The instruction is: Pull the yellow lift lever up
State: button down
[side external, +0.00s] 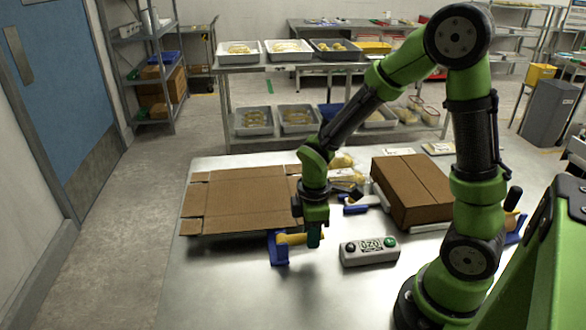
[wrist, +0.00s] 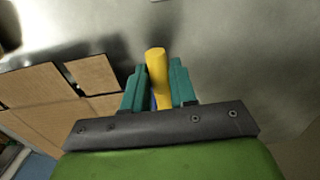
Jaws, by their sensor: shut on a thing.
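The yellow lift lever (side external: 292,239) lies roughly level on its blue mount (side external: 278,249), near the front edge of the flattened cardboard. My gripper (side external: 314,238) points down at the lever's right end. In the wrist view the lever (wrist: 157,72) stands between the two teal fingers of my gripper (wrist: 158,86), which are shut on it. Most of the blue mount is hidden in the wrist view.
A grey control box (side external: 369,251) with a green button sits just right of my gripper. A closed brown carton (side external: 412,189) stands behind it. Flattened cardboard (side external: 240,200) covers the table's left part. The front of the metal table (side external: 225,290) is clear.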

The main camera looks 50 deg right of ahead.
jog(key=shift+r, duration=0.9)
jog(key=shift+c, duration=0.4)
grip_release()
jog(key=shift+r, duration=3.5)
